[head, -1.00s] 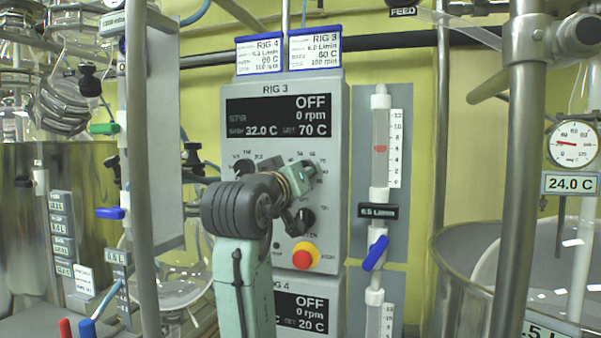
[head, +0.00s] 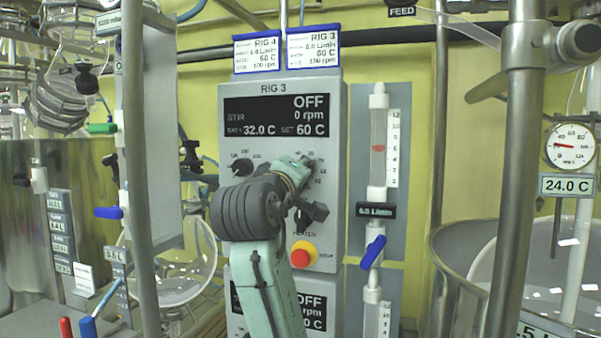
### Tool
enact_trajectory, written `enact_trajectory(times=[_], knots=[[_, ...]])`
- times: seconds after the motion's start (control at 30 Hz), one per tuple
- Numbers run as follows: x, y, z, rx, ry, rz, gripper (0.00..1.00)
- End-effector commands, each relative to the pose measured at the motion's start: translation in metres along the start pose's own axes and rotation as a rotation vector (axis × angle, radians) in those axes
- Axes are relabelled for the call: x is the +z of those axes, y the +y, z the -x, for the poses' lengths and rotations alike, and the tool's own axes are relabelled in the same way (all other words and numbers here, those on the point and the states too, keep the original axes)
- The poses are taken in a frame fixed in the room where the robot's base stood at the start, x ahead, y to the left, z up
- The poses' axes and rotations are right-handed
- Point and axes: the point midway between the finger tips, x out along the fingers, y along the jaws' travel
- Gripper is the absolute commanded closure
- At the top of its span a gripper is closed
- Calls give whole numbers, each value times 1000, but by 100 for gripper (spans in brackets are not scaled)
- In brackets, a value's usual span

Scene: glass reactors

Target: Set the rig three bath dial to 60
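The rig three control box (head: 232,185) stands in the middle of the head view. Its display (head: 277,116) reads OFF, 0 rpm, bath 32.0 C and set 60 C. My gripper (head: 300,174) is at the upper right dial on the panel. Part of that dial's number scale (head: 319,167) shows around the gripper, but the knob is hidden behind it. The fingers are too covered to tell whether they are shut on the knob. A tag (head: 314,49) above the box is marked RIG 3 and lists 60 C.
A second dial (head: 242,167) is at the panel's left. A red button (head: 303,255) sits below my gripper. A rig 4 box is below. A flow meter with a blue valve (head: 373,252) stands right, then a steel post (head: 517,170) and a vessel (head: 450,270).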

Motion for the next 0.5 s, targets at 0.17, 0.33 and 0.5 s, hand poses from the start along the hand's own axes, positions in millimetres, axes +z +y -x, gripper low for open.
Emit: enact_trajectory(times=[0.17,0.33,0.5], knots=[[0,-1,0,-2,0,13,94],[0,-1,0,-2,0,12,94],[0,-1,0,-2,0,12,64]])
